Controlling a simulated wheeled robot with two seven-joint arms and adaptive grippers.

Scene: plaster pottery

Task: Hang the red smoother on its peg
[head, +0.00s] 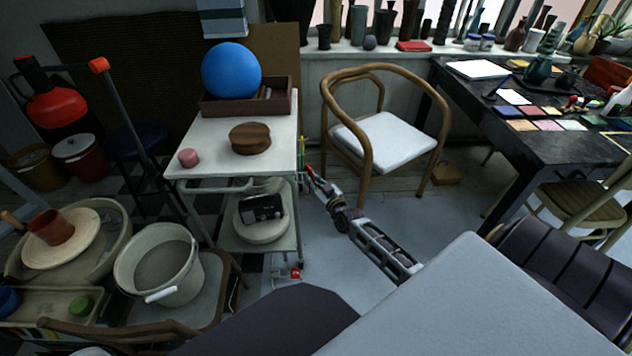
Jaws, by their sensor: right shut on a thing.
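My right gripper (312,180) reaches in from the lower right to the right side of the white cart (215,135). It is shut on a small red thing (309,171), which looks like the red smoother. Its shape is too small to make out. Thin yellow and green pieces (301,152) stand upright at the cart's right edge, just above and left of my fingertips. I cannot make out the smoother's peg. My left gripper is not in view.
On the cart are a blue ball (231,70) in a dark tray, a brown round block (250,138) and a pink piece (188,157). A wooden armchair (385,135) stands close to the right of my gripper. A small red thing (295,273) is low by the cart's foot.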

